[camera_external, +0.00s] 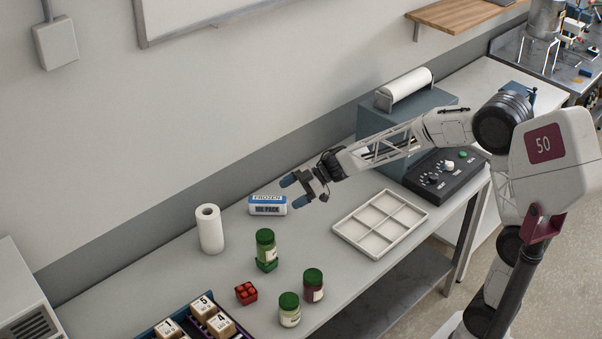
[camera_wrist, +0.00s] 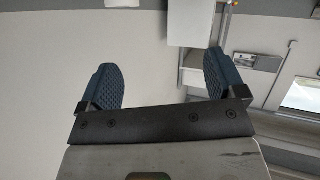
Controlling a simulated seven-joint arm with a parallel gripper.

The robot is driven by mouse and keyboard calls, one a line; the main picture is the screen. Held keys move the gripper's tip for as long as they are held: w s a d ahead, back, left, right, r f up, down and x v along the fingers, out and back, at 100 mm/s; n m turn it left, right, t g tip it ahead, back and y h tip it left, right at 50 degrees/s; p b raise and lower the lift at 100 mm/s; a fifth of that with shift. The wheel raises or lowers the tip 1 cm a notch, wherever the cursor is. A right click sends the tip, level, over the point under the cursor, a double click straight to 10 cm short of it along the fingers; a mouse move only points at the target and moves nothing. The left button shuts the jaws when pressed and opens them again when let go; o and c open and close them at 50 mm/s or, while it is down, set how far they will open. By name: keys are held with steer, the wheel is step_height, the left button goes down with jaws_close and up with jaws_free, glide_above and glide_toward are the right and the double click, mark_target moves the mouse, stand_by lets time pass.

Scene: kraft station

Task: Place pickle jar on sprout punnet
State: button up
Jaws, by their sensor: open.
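The pickle jar (camera_external: 265,247), a green jar with a dark green lid and pale label, stands upright on a small green punnet, which looks like the sprout punnet (camera_external: 267,266). The jar hides most of the punnet's top. My gripper (camera_external: 291,189) is in the air behind and to the right of the jar, apart from it. Its two blue fingers are spread and empty. The wrist view also shows my gripper (camera_wrist: 160,85) open, with nothing between the fingers; neither the jar nor the punnet shows there.
A dark red jar (camera_external: 314,287) and a pale jar (camera_external: 289,311) stand in front of the pickle jar. A red punnet (camera_external: 246,293) is at left. A paper roll (camera_external: 210,229), an ice pack box (camera_external: 267,205) and a white divided tray (camera_external: 343,229) stand around.

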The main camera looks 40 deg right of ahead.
steer(key=d+r+m+t+h, duration=0.4)
steer(key=d+r+t, duration=0.1)
steer(key=d, duration=0.1)
steer(key=s+d+r+m+t+h, duration=0.1)
steer(key=s+d+r+m+h, duration=0.2)
steer(key=s+d+m+h, duration=0.75)
steer(key=s+d+f+g, duration=0.1)
steer(key=s+f+g, duration=0.1)
steer(key=s, duration=0.8)
steer(key=s+d+f+m+g+y, duration=0.1)
steer(key=s+d+f+g, duration=0.1)
steer(key=s, duration=0.7)
steer(key=s+d+f+g+y, duration=0.1)
steer(key=s+g, duration=0.3)
steer(key=s, duration=0.6)
steer(key=shift+s+d+f, duration=0.3)
steer(key=shift+d+f, duration=0.3)
steer(key=shift+d, duration=0.1)
